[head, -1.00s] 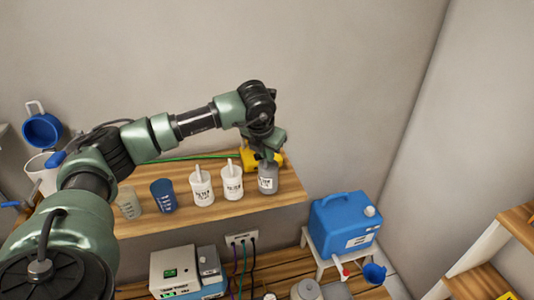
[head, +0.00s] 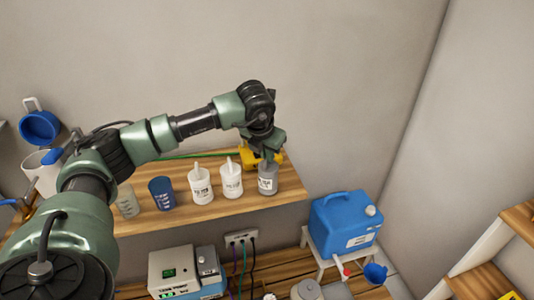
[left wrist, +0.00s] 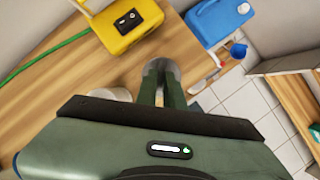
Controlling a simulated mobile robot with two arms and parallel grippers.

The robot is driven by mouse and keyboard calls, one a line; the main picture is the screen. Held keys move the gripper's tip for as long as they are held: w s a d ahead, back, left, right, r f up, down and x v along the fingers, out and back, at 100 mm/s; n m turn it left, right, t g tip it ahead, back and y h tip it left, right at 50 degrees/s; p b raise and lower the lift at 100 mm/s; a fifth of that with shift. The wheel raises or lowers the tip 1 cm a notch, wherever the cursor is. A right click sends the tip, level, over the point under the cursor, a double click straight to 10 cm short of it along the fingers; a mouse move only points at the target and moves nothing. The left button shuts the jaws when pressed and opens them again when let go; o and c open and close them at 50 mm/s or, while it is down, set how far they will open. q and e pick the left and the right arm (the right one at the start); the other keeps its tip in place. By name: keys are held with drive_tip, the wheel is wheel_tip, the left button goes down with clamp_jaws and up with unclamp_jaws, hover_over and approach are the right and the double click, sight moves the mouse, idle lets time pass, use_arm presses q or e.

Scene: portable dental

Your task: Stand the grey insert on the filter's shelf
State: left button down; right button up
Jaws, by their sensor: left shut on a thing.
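The grey insert (head: 267,182) is a small upright grey cylinder with a white label. It is at the right end of the wooden wall shelf (head: 240,203), right of the white bottles, in the head view. My left gripper (head: 268,160) points down and is shut on its top. I cannot tell whether the insert's base touches the shelf or hangs just above it. In the left wrist view the fingers (left wrist: 160,88) close on the grey insert (left wrist: 160,65), which they mostly hide. My right gripper is not in view.
Two white bottles (head: 231,182), a blue cup (head: 162,194) and a clear beaker (head: 127,203) stand to the left on the shelf. A yellow box (left wrist: 125,22) lies behind the gripper. A blue canister (head: 345,224) stands lower right.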

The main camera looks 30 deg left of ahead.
use_arm(q)
drive_tip(key=shift+f, duration=0.15)
drive_tip(key=c, duration=1.5)
unclamp_jaws()
drive_tip(key=shift+o, duration=0.2)
